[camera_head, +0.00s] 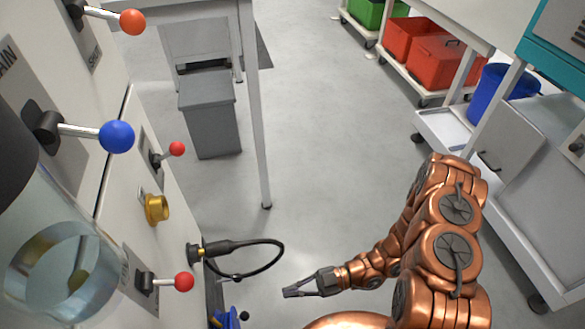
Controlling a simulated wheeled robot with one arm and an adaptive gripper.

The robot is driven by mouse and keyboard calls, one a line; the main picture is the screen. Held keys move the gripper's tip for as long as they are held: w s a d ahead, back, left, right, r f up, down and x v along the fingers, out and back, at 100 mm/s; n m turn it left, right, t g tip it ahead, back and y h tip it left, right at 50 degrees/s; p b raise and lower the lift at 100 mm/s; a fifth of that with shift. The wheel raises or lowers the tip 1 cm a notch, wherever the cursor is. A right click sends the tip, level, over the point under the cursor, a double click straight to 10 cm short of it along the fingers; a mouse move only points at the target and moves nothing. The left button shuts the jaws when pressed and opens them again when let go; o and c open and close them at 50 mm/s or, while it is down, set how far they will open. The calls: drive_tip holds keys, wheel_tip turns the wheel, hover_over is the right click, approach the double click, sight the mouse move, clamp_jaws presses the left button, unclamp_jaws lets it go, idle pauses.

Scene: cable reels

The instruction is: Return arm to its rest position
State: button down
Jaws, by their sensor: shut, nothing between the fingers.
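My copper-coloured arm reaches in from the lower right and bends toward the left. My gripper (288,292) is at the lower middle of the head view, shut and empty, pointing left. It hangs over the grey floor, apart from the black cable loop (278,260) to its upper left. The cable comes from a plug on the white panel (115,215) at the left.
The panel bears levers with an orange knob (132,21), a blue knob (116,136) and red knobs (184,282). A glass cylinder (60,270) stands lower left. A grey bin (209,115) and red crates (437,60) stand farther back. The middle floor is clear.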

drive_tip(key=s+d+r+n+g+h, duration=0.1)
drive_tip(key=d+r+n+g+h, duration=0.2)
drive_tip(key=r+n, duration=0.8)
drive_tip(key=s+d+r+n+g+h, duration=0.1)
drive_tip(key=d+r+n+h, duration=0.35)
drive_tip(key=n, duration=1.15)
drive_tip(key=s+d+r+n+t+h, duration=0.3)
drive_tip(key=d+r+n+h, duration=0.3)
drive_tip(key=n, duration=0.5)
drive_tip(key=s+d+r+n+t+h, duration=0.25)
drive_tip(key=s+d+r+n, duration=0.2)
drive_tip(key=r+n, duration=0.5)
wheel_tip(320, 180, up, 20)
drive_tip(key=n+p, duration=0.1)
drive_tip(key=p, duration=1.8)
drive_tip(key=shift+w+d+f+t+h, duration=0.25)
drive_tip(key=shift+t+h, duration=0.15)
drive_tip(key=shift+t, duration=0.05)
drive_tip(key=shift+f+n, duration=0.1)
drive_tip(key=shift+n, duration=0.15)
